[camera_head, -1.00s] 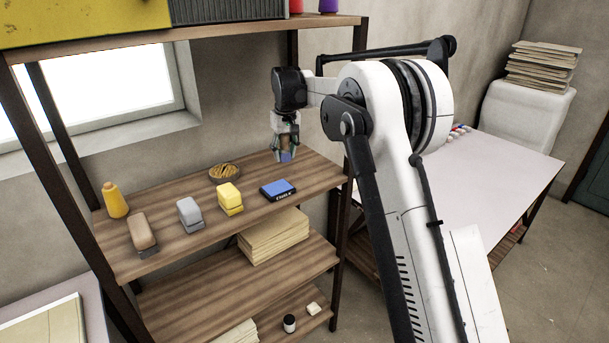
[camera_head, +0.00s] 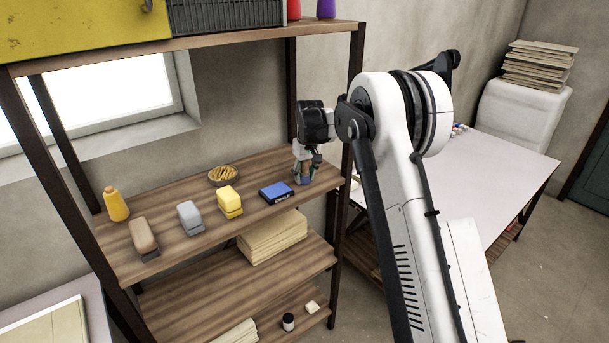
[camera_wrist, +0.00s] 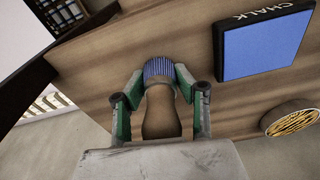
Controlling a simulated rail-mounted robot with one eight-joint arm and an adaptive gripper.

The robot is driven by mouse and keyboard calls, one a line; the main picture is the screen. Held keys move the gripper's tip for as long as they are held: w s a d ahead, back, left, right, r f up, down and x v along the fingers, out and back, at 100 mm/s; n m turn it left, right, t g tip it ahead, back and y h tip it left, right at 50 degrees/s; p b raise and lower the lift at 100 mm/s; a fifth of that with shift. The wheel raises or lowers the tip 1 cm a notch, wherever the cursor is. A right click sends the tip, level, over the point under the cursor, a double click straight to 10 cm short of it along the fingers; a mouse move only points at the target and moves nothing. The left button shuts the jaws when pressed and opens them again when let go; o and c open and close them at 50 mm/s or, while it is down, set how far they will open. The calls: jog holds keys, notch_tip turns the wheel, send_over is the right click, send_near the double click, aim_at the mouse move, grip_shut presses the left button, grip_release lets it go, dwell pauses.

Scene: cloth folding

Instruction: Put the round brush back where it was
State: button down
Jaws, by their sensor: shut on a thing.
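The round brush (camera_wrist: 160,107) has a tan wooden body and blue bristles. In the wrist view my gripper (camera_wrist: 160,88) is shut around it, one green-padded finger on each side. The bristles point at the shelf board (camera_wrist: 190,40); I cannot tell whether they touch it. In the head view my gripper (camera_head: 304,172) is low at the right end of the middle shelf, right of the blue chalk box (camera_head: 276,192). The brush is mostly hidden there by the fingers.
Along the shelf stand a yellow block (camera_head: 229,202), a grey block (camera_head: 190,217), a brown brush (camera_head: 144,236), a yellow bottle (camera_head: 115,202) and a round bowl (camera_head: 223,175). The shelf's right upright (camera_head: 348,170) is close to my gripper. A white table (camera_head: 480,180) is further right.

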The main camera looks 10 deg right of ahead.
jog(key=shift+f, duration=0.2)
jog(key=c, duration=1.3)
grip_release()
jog(key=shift+r, duration=0.1)
